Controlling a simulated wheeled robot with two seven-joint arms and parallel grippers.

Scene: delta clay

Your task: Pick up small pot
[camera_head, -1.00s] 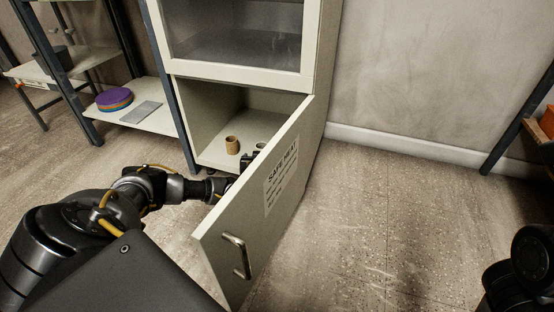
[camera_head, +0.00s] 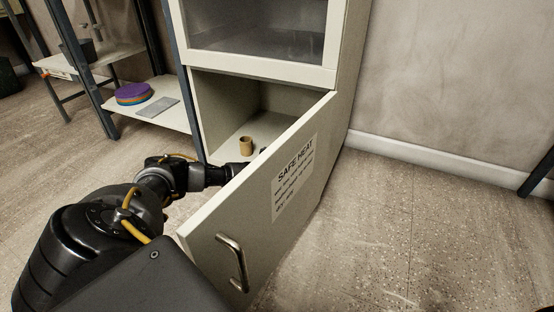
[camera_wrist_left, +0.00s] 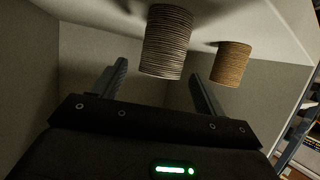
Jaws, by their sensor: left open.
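Two small ribbed pots stand inside the open lower compartment of the cabinet. The tan pot (camera_head: 246,146) shows in the head view, and also in the left wrist view (camera_wrist_left: 231,63), to the right of the gripper's fingers. A grey-brown pot (camera_wrist_left: 166,42) shows in the left wrist view, ahead of the gap between the fingers. My left gripper (camera_wrist_left: 158,72) is open. I cannot tell whether the grey-brown pot is between the fingertips or just beyond them. In the head view the cabinet door hides this gripper and that pot. My right gripper is out of view.
The cabinet door (camera_head: 255,215), with a "SAFE HEAT" label and handle, stands open close beside my left arm. The compartment walls (camera_wrist_left: 85,60) enclose the gripper. A shelf (camera_head: 180,118) at left holds stacked coloured discs (camera_head: 133,93) and a grey slab (camera_head: 158,107). Floor at right is clear.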

